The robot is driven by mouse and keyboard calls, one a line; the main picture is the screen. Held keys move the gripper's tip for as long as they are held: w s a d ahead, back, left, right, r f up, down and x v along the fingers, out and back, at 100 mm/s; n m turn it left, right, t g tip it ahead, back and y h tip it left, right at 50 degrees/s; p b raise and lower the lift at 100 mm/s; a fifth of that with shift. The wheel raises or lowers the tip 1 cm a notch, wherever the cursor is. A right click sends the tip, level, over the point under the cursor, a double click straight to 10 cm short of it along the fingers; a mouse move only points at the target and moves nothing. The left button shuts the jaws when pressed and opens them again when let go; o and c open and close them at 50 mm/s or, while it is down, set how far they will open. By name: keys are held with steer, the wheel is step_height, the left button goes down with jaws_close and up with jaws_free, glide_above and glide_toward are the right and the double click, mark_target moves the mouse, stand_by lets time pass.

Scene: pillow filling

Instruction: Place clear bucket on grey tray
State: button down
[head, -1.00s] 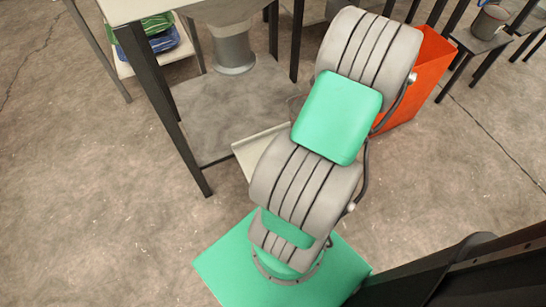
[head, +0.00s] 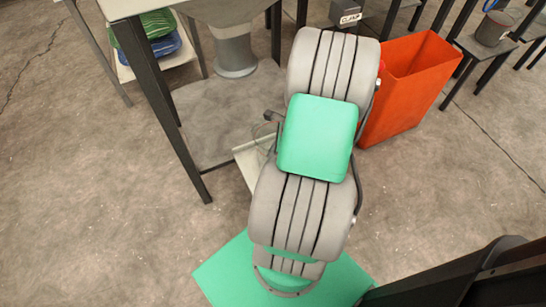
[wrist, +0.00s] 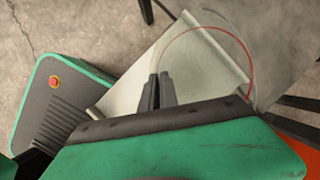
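The clear bucket (head: 264,131) is a faint see-through outline left of my arm in the head view, over the grey tray (head: 246,152). My arm hides part of both. In the wrist view the grey tray (wrist: 128,98) lies slanted beneath my gripper (wrist: 159,76). The two dark fingers are close together at the end of a thin red and white curved handle (wrist: 210,28). They appear shut on it. The bucket's walls hardly show, so I cannot tell whether its base touches the tray.
An orange bin (head: 408,82) stands right of my arm. A table (head: 128,8) with dark legs is at the upper left, with folded green and blue cloths (head: 150,38) on a shelf beyond. A metal can (head: 493,28) stands on a low stool at the upper right.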

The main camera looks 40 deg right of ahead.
steer(key=shift+f+b, duration=0.55)
steer(key=shift+f, duration=1.05)
steer(key=c, duration=1.6)
jaws_free()
steer(key=p+v, duration=0.5)
steer(key=v, duration=0.7)
steer(key=w+a+r+n, duration=0.1)
steer(key=a+r+n, duration=0.4)
steer(key=a+n, duration=0.3)
steer(key=a+r+n+g+h, duration=0.1)
steer(key=a+r+n, duration=0.4)
steer(key=a+n, duration=0.3)
steer(key=w+a+r+n+h, duration=0.1)
steer(key=a+r+n, duration=0.4)
steer(key=a+n, duration=0.3)
steer(key=shift+w+r+n+g+b, duration=0.1)
steer(key=shift+w+n+g+b, duration=0.05)
steer(key=shift+n, duration=0.75)
steer(key=shift+w+r+n+g+b, duration=0.15)
steer(key=shift+w+n, duration=0.05)
steer(key=shift+n, duration=0.7)
